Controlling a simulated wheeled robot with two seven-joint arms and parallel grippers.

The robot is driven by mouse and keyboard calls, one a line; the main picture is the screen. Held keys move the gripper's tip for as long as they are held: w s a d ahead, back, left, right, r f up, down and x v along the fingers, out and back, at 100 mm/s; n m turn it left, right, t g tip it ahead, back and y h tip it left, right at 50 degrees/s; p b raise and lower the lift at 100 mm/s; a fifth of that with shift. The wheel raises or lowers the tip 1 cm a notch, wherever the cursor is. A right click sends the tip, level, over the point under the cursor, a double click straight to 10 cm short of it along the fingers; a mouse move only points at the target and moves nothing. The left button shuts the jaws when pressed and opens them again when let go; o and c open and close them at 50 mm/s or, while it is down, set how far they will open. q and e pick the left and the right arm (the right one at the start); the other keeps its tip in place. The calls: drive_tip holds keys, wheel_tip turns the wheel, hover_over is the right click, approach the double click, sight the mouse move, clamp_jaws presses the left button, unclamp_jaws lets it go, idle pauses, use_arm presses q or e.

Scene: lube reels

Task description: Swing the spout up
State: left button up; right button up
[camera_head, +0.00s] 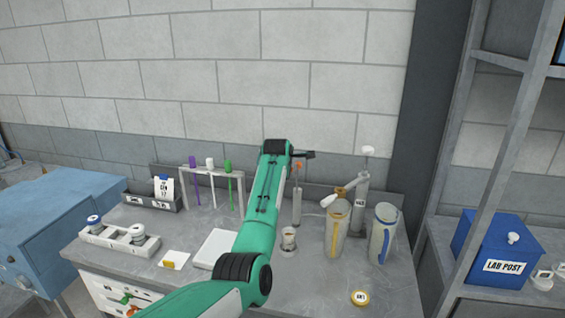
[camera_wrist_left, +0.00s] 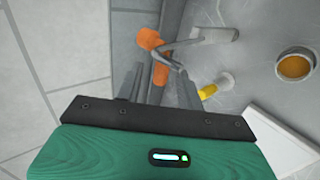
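My left gripper (camera_head: 309,155) is up by the back wall in the head view, above a slim grey pump (camera_head: 297,208) with an orange top (camera_head: 297,166). In the left wrist view, the fingers of my left gripper (camera_wrist_left: 158,80) are apart. Orange parts of the pump (camera_wrist_left: 151,39) lie just beyond and between the fingertips. A thin bent grey spout (camera_wrist_left: 195,42) runs from there to the right, close to the right fingertip; I cannot tell whether they touch. My right gripper is not in view.
A small cup (camera_head: 288,243) stands before the pump. To the right are a yellow-handled jug (camera_head: 337,237), a blue-handled jug (camera_head: 382,240) and a larger pump (camera_head: 360,200). A rack with coloured sticks (camera_head: 212,169) and a white board (camera_head: 214,250) are to the left.

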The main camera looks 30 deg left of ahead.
use_arm(q)
drive_tip(key=b+v, duration=0.3)
drive_tip(key=v, duration=0.7)
idle(0.3)
